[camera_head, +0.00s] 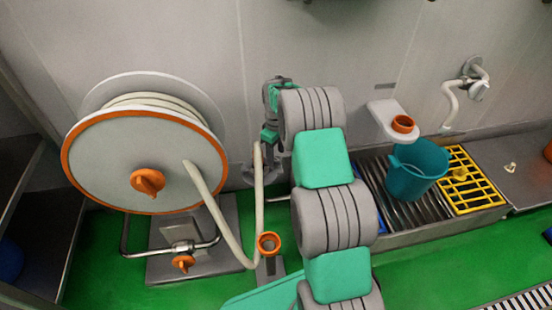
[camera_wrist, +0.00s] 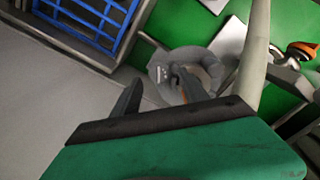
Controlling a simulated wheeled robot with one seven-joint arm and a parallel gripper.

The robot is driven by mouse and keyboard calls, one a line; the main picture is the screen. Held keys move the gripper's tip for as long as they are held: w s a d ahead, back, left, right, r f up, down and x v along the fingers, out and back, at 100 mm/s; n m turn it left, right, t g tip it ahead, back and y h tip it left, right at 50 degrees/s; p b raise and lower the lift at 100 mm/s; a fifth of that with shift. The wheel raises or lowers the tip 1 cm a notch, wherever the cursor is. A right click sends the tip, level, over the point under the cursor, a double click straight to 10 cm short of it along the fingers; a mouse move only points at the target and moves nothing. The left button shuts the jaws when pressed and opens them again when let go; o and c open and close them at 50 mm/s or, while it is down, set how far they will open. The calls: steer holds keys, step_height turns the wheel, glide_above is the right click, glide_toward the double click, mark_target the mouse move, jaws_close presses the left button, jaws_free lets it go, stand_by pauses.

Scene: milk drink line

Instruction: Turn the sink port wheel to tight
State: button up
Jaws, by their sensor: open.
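A grey round wheel (camera_wrist: 160,68), which looks like the sink port wheel, sits just beyond my fingers in the wrist view. In the head view a grey rounded part (camera_head: 250,175) shows low at the wall, partly behind the pale hose; it seems to be the same wheel. In the head view my gripper (camera_head: 270,146) points down near the wall, partly hidden by my arm.
A hose reel (camera_head: 100,165) with an orange rim stands left. A teal bucket (camera_head: 417,170) and yellow grate (camera_head: 468,185) are on the sink at right. Green floor lies in front.

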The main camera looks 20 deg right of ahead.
step_height(320, 180, down, 2)
steer(key=shift+f, duration=0.15)
steer(key=shift+c, duration=0.4)
jaws_close()
